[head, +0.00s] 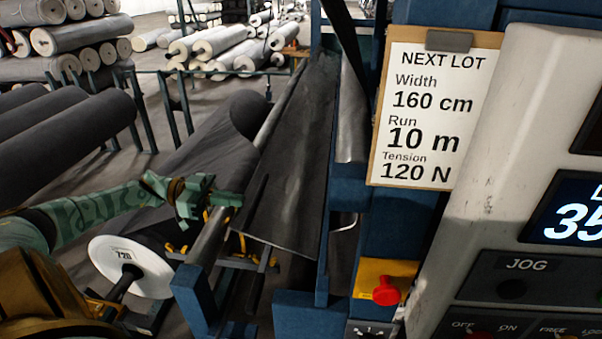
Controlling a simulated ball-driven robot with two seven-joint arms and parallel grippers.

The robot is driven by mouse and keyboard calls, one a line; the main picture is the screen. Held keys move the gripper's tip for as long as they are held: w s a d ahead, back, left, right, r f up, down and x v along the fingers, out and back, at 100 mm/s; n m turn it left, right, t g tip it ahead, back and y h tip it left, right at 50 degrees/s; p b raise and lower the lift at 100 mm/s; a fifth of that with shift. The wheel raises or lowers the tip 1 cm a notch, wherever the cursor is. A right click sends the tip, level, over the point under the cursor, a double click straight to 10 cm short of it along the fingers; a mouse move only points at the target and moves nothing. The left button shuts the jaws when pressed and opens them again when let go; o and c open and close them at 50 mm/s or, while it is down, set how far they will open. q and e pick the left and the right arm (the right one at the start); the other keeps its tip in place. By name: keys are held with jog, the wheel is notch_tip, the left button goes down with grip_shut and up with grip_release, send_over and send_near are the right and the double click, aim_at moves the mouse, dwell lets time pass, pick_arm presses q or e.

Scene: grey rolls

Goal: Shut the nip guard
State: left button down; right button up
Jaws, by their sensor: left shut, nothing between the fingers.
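My left gripper (232,199) reaches in from the left on a green patterned arm. It is shut and empty, beside the slanted metal rail of the blue machine frame. I cannot clearly make out the nip guard. A dark slanted bar (257,205) stands just right of the gripper, with a small gap between them in the picture. Grey cloth (296,165) runs up behind that bar to a roller in the blue frame (311,315). I cannot tell whether either belongs to the guard. My right gripper is out of view.
A large grey roll (190,160) with a white end disc (131,267) lies left of the frame. A clipboard (437,110), a red stop button (386,292) and a control panel (530,190) stand at the right. Open floor shows at the back left.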

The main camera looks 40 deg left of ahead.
pick_arm(q)
jog(key=shift+s+a+f+b, duration=0.1)
jog(key=shift+a+f+b, duration=0.15)
jog(key=shift+f+b, duration=0.55)
jog(key=shift+s+a+f+b, duration=0.2)
jog(key=shift+f+b, duration=0.25)
jog(key=shift+f, duration=0.6)
jog(key=shift+s+a+f+b, duration=0.1)
jog(key=shift+a+f+b, duration=0.2)
jog(key=shift+f+b, duration=0.5)
jog(key=shift+f, duration=0.15)
